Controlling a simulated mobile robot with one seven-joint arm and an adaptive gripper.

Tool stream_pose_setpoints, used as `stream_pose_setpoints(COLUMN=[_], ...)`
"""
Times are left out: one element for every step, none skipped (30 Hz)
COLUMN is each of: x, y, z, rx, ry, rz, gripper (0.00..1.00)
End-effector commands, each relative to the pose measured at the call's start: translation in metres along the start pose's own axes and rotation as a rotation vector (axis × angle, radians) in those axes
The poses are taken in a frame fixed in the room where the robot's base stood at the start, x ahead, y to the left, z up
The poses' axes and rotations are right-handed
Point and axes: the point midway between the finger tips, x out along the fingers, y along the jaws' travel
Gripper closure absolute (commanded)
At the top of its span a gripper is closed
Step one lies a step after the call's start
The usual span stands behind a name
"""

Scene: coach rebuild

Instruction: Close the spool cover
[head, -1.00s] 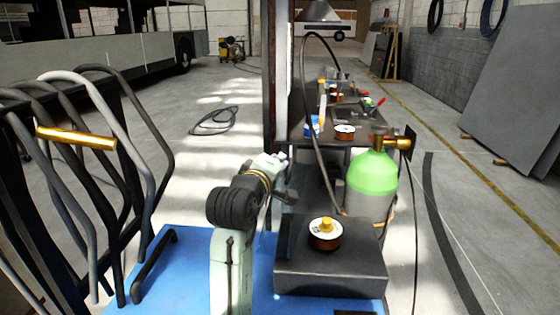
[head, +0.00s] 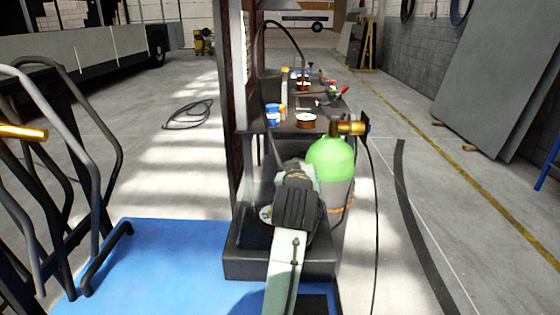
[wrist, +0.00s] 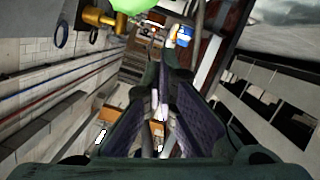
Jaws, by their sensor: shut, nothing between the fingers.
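The spool (head: 265,216) sits on a black box (head: 240,264) on the blue surface. Only its left edge shows beside my arm in the head view. A faint see-through panel (head: 256,188) rises behind the spool and looks like the spool cover; its angle and hinge are unclear, and my arm hides part of it. My gripper is above the far part of the box in the head view, mostly hidden by my wrist. In the wrist view my gripper (wrist: 161,92) is shut and empty. I cannot tell whether it touches the cover.
A green-topped gas cylinder (head: 331,160) with a brass valve stands close right of my arm. Behind is a dark bench (head: 318,119) with another spool (head: 306,120) and blue containers. A dark post stands left of the bench. Bent tubes (head: 105,110) stand at left.

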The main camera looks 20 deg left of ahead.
Motion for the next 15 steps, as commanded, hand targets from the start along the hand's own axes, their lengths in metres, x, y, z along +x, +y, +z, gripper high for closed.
stream_pose_setpoints(x=[0.004,0.005,0.007,0.009,0.011,0.013,0.014,0.015,0.017,0.019,0.020,0.021,0.023,0.024,0.025], y=[0.007,0.010,0.014,0.017,0.020,0.023,0.025,0.027,0.029,0.030,0.032,0.033,0.034,0.035,0.036], z=[0.016,0.022,0.030,0.036,0.043,0.051,0.056,0.062,0.069,0.074,0.080,0.086,0.090,0.094,0.099], rx=[0.043,0.070,0.106,0.133,0.158,0.192,0.217,0.240,0.271,0.292,0.314,0.340,0.359,0.376,0.399], ry=[-0.005,-0.004,-0.004,-0.004,-0.005,-0.005,-0.004,-0.004,-0.004,-0.004,-0.004,-0.003,-0.003,-0.002,-0.003], rz=[-0.007,-0.014,-0.023,-0.030,-0.036,-0.045,-0.052,-0.057,-0.066,-0.073,-0.077,-0.084,-0.088,-0.094,-0.099], gripper=[1.00,1.00,1.00,1.00,1.00,1.00,1.00,1.00,1.00,1.00,1.00,1.00,1.00,1.00,1.00])
